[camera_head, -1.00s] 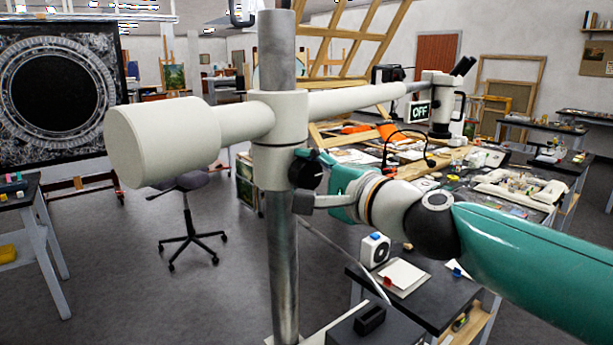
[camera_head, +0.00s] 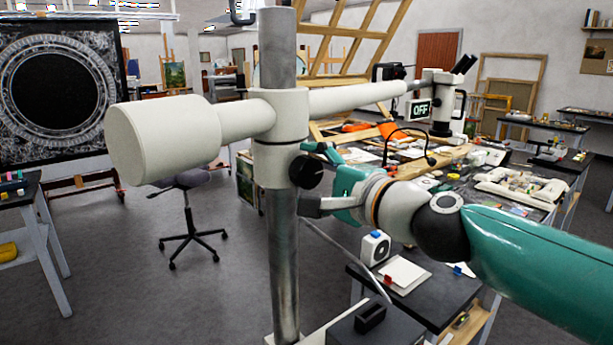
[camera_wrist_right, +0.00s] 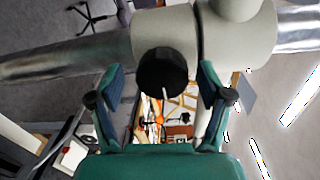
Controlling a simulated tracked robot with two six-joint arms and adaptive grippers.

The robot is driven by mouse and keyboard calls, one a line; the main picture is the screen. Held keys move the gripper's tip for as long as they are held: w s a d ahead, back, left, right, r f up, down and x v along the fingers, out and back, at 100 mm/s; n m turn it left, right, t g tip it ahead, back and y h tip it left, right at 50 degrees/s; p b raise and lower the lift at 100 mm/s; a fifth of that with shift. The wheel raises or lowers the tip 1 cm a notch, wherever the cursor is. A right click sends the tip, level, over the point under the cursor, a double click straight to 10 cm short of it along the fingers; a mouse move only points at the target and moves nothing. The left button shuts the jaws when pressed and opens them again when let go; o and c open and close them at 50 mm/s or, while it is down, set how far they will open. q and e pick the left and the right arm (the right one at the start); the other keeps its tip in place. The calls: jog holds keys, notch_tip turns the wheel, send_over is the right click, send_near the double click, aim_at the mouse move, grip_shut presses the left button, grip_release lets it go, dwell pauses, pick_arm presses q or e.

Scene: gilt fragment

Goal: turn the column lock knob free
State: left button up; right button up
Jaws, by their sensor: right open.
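The black column lock knob (camera_head: 307,173) sticks out of the cream collar (camera_head: 279,140) on the upright metal column (camera_head: 283,255). In the right wrist view the knob (camera_wrist_right: 162,72) shows a short white line at its lower edge. My right gripper (camera_head: 315,178) is beside the knob, just to its right in the head view, one finger above and one below. Its jaws (camera_wrist_right: 160,74) are open, with a visible gap on each side of the knob in the wrist view. It holds nothing. My left gripper is not in view.
The cream arm (camera_head: 355,98) carries a thick counterweight (camera_head: 165,138) on the left and a microscope (camera_head: 441,105) at the far right. A dark low table (camera_head: 430,300) stands below my right arm. Open floor lies left of the column.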

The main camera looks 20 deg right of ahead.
jog(key=v, duration=1.1)
